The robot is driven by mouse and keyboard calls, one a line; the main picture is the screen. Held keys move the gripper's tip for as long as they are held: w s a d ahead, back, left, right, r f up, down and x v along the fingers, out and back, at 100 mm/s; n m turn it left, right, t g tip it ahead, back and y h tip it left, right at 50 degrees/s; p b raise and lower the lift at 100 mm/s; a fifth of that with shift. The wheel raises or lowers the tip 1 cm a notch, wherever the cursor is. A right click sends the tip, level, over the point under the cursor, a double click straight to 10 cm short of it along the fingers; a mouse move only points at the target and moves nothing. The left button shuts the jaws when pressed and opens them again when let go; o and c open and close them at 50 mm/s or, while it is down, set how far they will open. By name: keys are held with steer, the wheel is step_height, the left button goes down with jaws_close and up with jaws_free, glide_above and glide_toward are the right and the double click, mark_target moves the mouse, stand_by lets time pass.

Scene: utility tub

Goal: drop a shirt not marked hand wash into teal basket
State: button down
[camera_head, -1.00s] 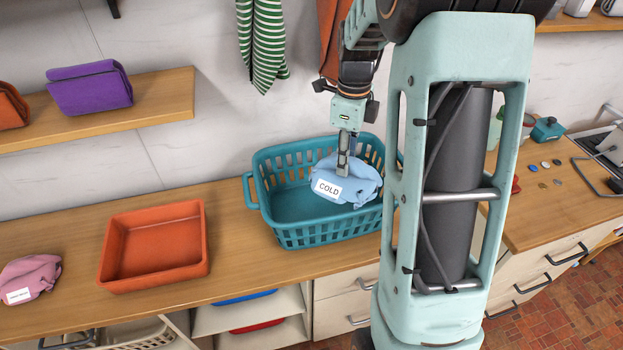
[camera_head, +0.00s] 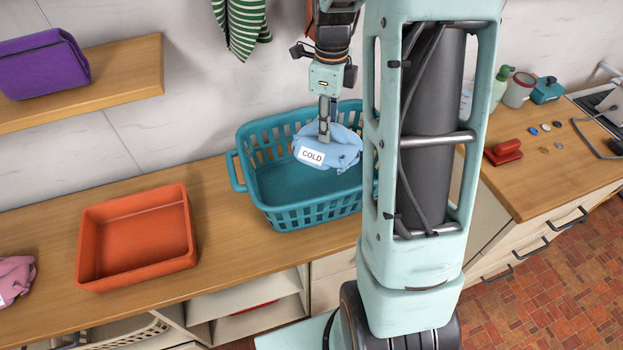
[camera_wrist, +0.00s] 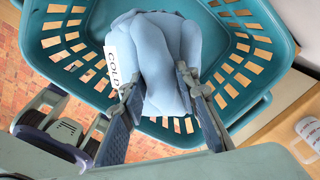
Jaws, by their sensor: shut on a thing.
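A light blue shirt (camera_head: 340,151) with a white tag reading COLD is held by my gripper (camera_head: 325,136). The teal basket (camera_head: 262,186) stands on the wooden counter. The shirt is over the basket's opening, and its lower part seems to be below the rim in the head view. In the wrist view the fingers of my gripper (camera_wrist: 160,95) are on both sides of the blue shirt (camera_wrist: 160,55), with the teal basket (camera_wrist: 90,15) around it. A pink shirt (camera_head: 14,278) lies at the left, partly cut off by the picture edge; its tag is not readable.
An orange-red tray (camera_head: 135,255) sits on the counter left of the basket. A purple folded cloth (camera_head: 42,62) lies on the wall shelf (camera_head: 100,90). A striped green towel (camera_head: 243,25) hangs behind the basket. Small items lie on the right counter.

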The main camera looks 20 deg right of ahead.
steer(key=shift+f, duration=0.65)
steer(key=c, duration=1.4)
jaws_free()
steer(key=shift+r, duration=0.1)
step_height(320, 180, up, 12)
